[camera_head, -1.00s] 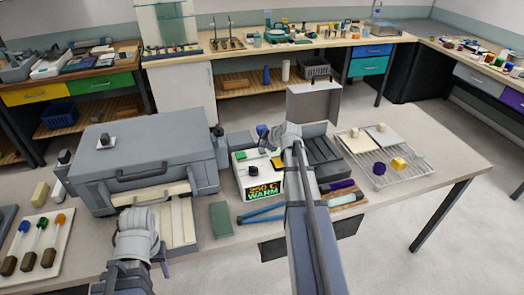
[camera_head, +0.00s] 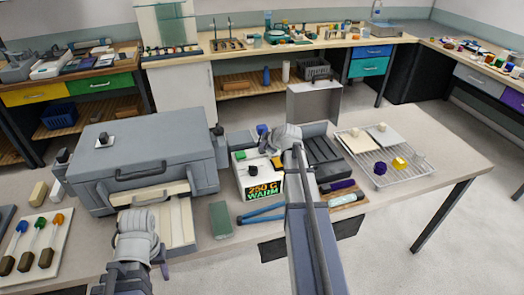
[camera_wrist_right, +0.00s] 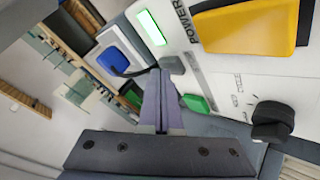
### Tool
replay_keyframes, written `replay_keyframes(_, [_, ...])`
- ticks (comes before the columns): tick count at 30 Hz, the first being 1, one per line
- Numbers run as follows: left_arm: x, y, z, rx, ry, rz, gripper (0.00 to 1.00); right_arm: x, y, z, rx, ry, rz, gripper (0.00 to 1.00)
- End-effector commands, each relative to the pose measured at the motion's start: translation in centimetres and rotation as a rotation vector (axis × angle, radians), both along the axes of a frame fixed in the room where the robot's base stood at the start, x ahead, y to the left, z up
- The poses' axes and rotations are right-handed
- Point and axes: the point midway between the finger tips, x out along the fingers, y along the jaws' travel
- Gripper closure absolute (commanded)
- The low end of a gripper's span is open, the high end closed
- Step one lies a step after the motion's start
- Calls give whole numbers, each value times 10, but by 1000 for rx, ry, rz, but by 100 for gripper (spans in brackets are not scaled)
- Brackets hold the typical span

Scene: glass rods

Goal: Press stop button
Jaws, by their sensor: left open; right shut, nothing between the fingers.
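A white control box (camera_head: 243,182) stands mid-bench, with a display (camera_head: 263,190) reading 250 C WARM. Its top has a black knob (camera_head: 253,169) and a small green button (camera_head: 240,155). In the right wrist view a large yellow button (camera_wrist_right: 250,28), a lit green indicator (camera_wrist_right: 150,27), the word POWER, a green button (camera_wrist_right: 196,103) and the black knob (camera_wrist_right: 271,122) show. No stop label is readable. My right gripper (camera_wrist_right: 164,80) is shut and empty, close over this panel; contact cannot be told. My left gripper (camera_head: 163,268) is open, low by the grey oven's front; its fingers are mostly hidden.
A grey oven-like case (camera_head: 145,150) with an open drawer (camera_head: 180,222) stands left. A wire rack (camera_head: 405,178) with yellow and purple pieces is at right. A green block (camera_head: 220,218) and blue tongs (camera_head: 262,215) lie in front. Bench is free beyond the rack.

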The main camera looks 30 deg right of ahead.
Motion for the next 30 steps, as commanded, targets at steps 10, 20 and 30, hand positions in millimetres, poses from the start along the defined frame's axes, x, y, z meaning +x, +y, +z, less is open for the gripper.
replay_keyframes(10, [0, 0, -5, 0, 0, 0, 50, 0, 0, -5, 0, 0, 0, 100])
replay_keyframes(20, [0, 0, -6, 0, 0, 0, 50, 0, 0, -6, 0, 0, 0, 100])
replay_keyframes(30, [0, 0, 4, 0, 0, 0, 50, 0, 0, 4, 0, 0, 0, 100])
